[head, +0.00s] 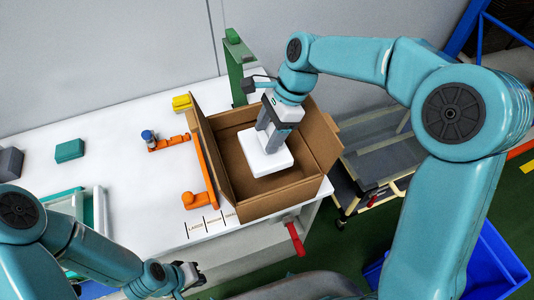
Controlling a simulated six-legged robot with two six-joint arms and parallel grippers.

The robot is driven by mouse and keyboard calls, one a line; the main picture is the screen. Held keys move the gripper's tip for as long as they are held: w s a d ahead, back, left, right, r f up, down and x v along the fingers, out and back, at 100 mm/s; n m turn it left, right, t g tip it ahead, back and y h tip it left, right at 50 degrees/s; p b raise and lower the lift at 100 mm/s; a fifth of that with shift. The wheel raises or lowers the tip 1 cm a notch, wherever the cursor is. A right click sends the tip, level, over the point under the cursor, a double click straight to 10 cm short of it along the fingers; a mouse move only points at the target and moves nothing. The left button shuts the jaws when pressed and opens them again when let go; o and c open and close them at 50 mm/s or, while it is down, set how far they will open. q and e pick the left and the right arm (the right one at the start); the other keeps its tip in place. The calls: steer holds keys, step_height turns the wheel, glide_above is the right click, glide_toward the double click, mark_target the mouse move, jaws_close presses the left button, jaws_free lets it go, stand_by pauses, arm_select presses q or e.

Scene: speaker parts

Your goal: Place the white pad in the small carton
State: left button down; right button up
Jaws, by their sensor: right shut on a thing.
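The white pad (265,158) is a flat square with a raised middle, inside the opening of the small carton. The small carton (270,207) is a brown cardboard box with open flaps, standing at the right end of the white table. My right gripper (268,140) comes down from above and is shut on the white pad. I cannot tell whether the pad touches the carton's floor. My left gripper (190,276) is low at the table's front edge, away from the carton; its fingers are too small to read.
An orange stop bar (205,170) runs along the carton's left side. A green post (236,65) stands behind it. Yellow (181,102), green (70,150) and dark grey (10,163) blocks lie on the table. A cart (375,150) and a blue bin (490,265) are at right.

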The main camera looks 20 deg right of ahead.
mark_target(268, 157)
step_height(268, 157, down, 9)
stand_by(0.4)
steer(key=shift+s, duration=0.1)
steer(key=shift+f, duration=0.6)
steer(key=o, duration=1.3)
steer(key=shift+r, duration=0.15)
steer(key=v, duration=1.3)
steer(key=shift+a, duration=0.2)
